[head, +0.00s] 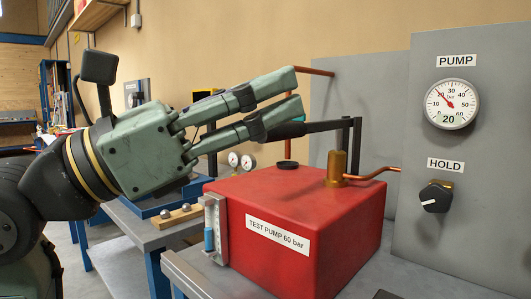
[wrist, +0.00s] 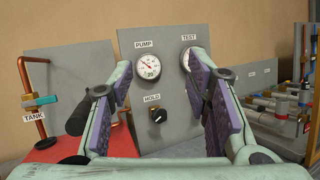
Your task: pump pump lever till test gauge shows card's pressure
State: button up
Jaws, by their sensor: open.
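The red test pump (head: 290,215) stands on a grey bench, with its black lever (head: 325,126) roughly level above it. My gripper (head: 293,93) is open and empty above the pump. Its lower finger overlaps the lever's dark grip in the head view; contact cannot be told. In the wrist view the grip (wrist: 77,120) lies left of my left finger, outside the jaws. The PUMP gauge (head: 451,104) reads about 20 bar. The TEST gauge (wrist: 186,61) is mostly hidden behind my right finger in the wrist view; its reading is not visible. I see no pressure card.
A HOLD knob (head: 435,197) sits below the PUMP gauge on an upright grey panel (head: 490,160). A copper pipe (head: 375,175) joins pump and panel. A TANK valve (wrist: 40,102) is at the left in the wrist view. Pipework with valves (wrist: 285,115) stands at the right.

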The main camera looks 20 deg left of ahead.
aim_at(276, 132)
jog(key=w+a+f+n+y, duration=0.4)
jog(key=w+a+f+y, duration=0.25)
jog(key=a+y, duration=0.2)
jog(key=shift+t+y, duration=0.4)
jog(key=shift+y, duration=0.05)
jog(key=x, duration=0.7)
jog(key=r+p+x, duration=0.1)
jog(key=x, duration=0.2)
jog(key=shift+w+d, duration=0.2)
jog(key=shift+d, duration=0.2)
jog(key=shift+c, duration=0.5)
grip_shut()
